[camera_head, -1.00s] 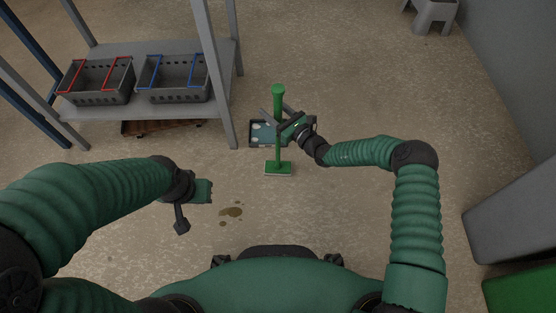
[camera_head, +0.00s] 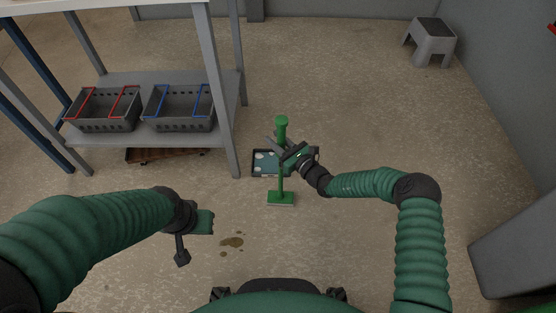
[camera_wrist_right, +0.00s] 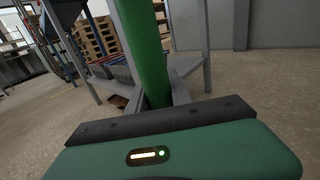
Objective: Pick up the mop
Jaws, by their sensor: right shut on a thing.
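The green mop (camera_head: 281,168) stands upright in the head view, with its flat green head (camera_head: 281,198) low at the floor and a thick knob at the top. My right gripper (camera_head: 284,149) is shut on the mop's handle, below the knob. In the right wrist view the green handle (camera_wrist_right: 145,50) rises between the dark fingers. Whether the mop head touches the floor I cannot tell. My left gripper (camera_head: 192,236) is apart from the mop, low at the left, with its two fingers spread and nothing between them.
A dark tray (camera_head: 264,170) lies on the floor behind the mop. A brown spill (camera_head: 232,242) is on the floor nearer me. A grey shelf (camera_head: 140,84) with two baskets stands at the left, a step stool (camera_head: 430,42) at the far right. A grey block (camera_head: 520,250) is at right.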

